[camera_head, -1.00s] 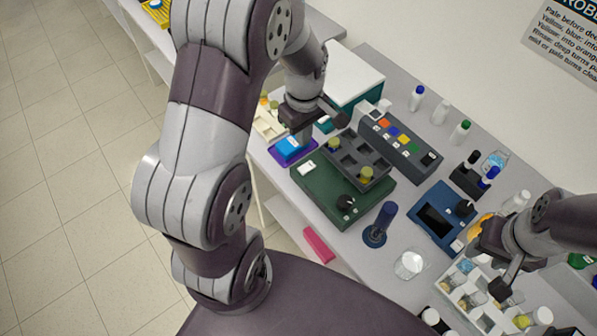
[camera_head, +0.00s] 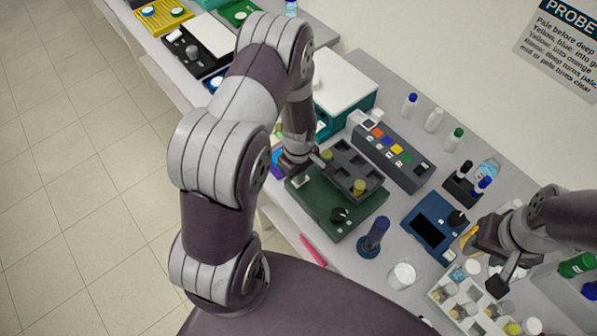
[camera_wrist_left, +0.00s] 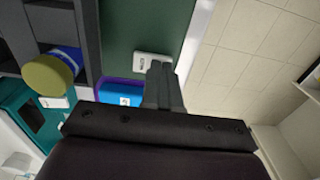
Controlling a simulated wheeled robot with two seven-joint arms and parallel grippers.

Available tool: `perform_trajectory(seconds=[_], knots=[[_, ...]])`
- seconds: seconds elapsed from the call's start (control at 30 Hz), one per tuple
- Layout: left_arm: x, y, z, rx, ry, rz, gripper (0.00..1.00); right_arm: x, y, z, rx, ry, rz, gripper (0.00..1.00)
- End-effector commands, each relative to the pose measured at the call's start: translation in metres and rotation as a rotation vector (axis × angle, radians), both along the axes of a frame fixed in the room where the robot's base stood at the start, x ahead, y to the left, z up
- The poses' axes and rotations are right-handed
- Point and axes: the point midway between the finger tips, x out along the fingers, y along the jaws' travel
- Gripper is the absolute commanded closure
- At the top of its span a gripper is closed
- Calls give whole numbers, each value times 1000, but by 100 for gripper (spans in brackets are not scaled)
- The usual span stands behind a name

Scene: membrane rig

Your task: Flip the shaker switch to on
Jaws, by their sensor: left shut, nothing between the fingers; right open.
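The shaker (camera_head: 326,217) is a green box with a grey compartment tray (camera_head: 350,167) on top and a black knob (camera_head: 340,214). Its white switch (camera_head: 301,179) sits near the box's left corner and also shows in the left wrist view (camera_wrist_left: 153,62). My left gripper (camera_head: 299,171) is shut and empty, close above the switch. In the wrist view its fingertips (camera_wrist_left: 159,66) overlap the switch's lower edge; I cannot tell whether they touch it. Which way the switch is tipped is unclear. My right gripper (camera_head: 484,264) is open over the vial rack.
A blue box (camera_wrist_left: 120,93) lies beside the shaker. A grey button panel (camera_head: 390,153) is behind, a blue device (camera_head: 430,228) and dark blue stand (camera_head: 373,238) to the right. The vial rack (camera_head: 447,291) is below my right gripper.

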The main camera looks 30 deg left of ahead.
Motion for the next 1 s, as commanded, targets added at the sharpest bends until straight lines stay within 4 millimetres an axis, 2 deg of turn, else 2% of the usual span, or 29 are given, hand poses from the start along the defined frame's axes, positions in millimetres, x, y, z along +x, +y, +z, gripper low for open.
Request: perform_trajectory(seconds=[0.4, 0.5, 0.8, 1.0], knots=[[0, 0, -7, 0, 0, 0, 100, 0, 0, 1, 0, 0, 0, 57], [-2, 1, -16, 0, 1, 1, 100, 0, 0, -8, 0, 0, 0, 57], [-3, 0, -13, 0, 7, 0, 100, 0, 0, -4, 0, 0, 0, 57], [4, -3, -12, -1, 6, -1, 100, 0, 0, -4, 0, 0, 0, 57]])
